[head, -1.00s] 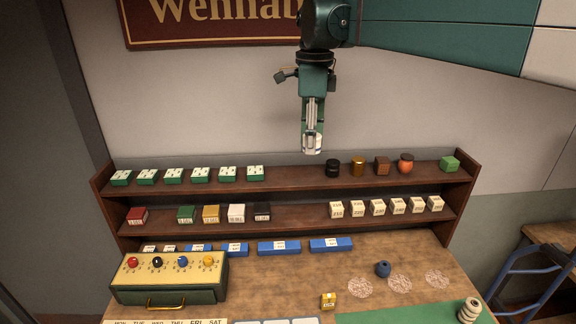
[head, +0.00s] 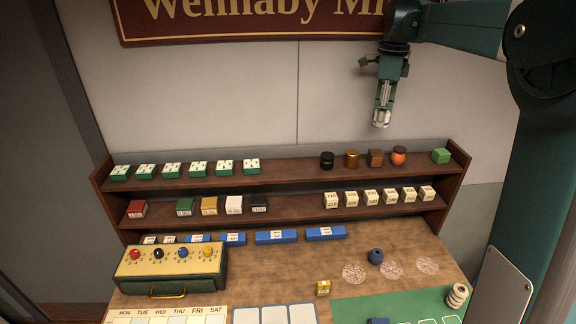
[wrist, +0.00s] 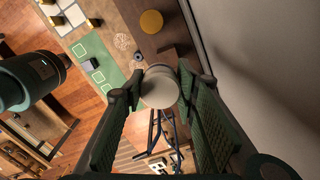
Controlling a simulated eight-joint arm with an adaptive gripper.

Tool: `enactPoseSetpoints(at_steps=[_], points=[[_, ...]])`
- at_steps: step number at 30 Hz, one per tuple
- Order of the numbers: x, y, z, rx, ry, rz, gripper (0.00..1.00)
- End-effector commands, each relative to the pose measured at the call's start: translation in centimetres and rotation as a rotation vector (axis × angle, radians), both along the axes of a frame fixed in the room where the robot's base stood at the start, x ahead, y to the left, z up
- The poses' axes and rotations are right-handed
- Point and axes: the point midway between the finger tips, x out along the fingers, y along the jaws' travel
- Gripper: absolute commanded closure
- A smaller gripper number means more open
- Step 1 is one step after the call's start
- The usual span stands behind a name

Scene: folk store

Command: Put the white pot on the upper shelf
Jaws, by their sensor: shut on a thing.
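The white pot (head: 381,123) is at the lower end of my gripper (head: 383,107), in the air above the upper shelf (head: 296,170). In the wrist view the pale round top of the white pot (wrist: 160,86) shows between the two green fingers of my gripper (wrist: 158,92), which are shut on it. In the head view the pot hangs above the orange-red pot (head: 398,156) and the brown block-like pot (head: 375,158), apart from both. The fingers hide part of its sides.
Bare shelf lies between the boxes and black pot, and between the orange-red pot and green block.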

Motion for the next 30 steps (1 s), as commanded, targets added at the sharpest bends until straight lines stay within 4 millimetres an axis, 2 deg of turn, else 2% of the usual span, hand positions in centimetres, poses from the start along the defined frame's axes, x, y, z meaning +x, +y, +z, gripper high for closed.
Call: enactPoseSetpoints(at_steps=[1,9,18,21,24,30], points=[[0.4,-1.8,0.1,0.0,0.0,-0.016,0.84],[1.6,-10.4,-0.6,0.0,0.0,-0.087,0.84],[1.8,-18.0,-1.4,0.0,0.0,-0.147,0.84],[1.8,-19.8,-1.7,0.0,0.0,-0.161,0.84],[1.8,-19.3,-3.6,0.0,0.0,-0.157,0.84],[1.8,-19.3,-6.0,0.0,0.0,-0.156,0.84]])
